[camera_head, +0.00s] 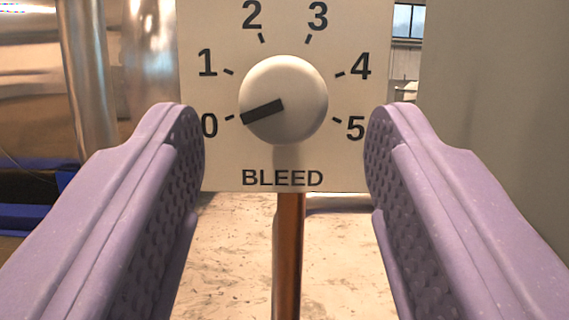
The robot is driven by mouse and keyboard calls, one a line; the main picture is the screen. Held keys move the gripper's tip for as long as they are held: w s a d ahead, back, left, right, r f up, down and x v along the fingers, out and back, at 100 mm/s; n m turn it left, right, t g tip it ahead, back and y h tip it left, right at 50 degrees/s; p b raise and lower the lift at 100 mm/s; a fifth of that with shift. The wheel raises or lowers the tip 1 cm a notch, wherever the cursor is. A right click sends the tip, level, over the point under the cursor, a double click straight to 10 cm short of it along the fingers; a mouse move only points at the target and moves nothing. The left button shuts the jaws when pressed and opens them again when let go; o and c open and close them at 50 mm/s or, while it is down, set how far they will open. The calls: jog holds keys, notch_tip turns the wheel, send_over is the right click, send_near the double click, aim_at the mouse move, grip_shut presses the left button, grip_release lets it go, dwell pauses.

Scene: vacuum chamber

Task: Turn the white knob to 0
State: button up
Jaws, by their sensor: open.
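The white knob (300,100) is round and sits on a pale dial plate (220,170) marked 0 to 5, with the word BLEED below it. Its dark pointer bar (262,111) reaches left and slightly down from the knob's middle, and its outer end lines up with the tick beside 0. My gripper (284,135) is open, with one purple finger on each side of the plate in the picture. Both fingers stand apart from the knob, with clear gaps left and right. Nothing is between the fingertips except the view of the knob and plate.
A copper-coloured pipe (289,255) runs down below the plate. A shiny metal cylinder (87,75) stands at the left, near a blue edge (28,217). A plain grey surface (495,120) fills the right side. A pale, marked surface lies below.

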jog(key=v, duration=0.5)
jog(key=shift+s+p, duration=0.25)
jog(key=shift+p, duration=0.1)
jog(key=w+a+r+m+g+h, duration=0.1)
jog(key=w+a+r+g+h, duration=0.15)
jog(key=r, duration=0.75)
jog(key=w+a+r+g+h, duration=0.1)
jog(key=w+a+r, duration=0.25)
jog(key=r, duration=0.65)
jog(key=s+a+r+g+y, duration=0.2)
jog(key=s+a+r+g, duration=0.1)
jog(key=s+a+r, duration=0.8)
jog(key=s+r, duration=0.1)
jog(key=s, duration=0.1)
jog(key=shift+s+a+y, duration=0.25)
jog(key=shift+s+y, duration=0.1)
jog(key=shift+g, duration=0.25)
jog(key=shift+c, duration=0.5)
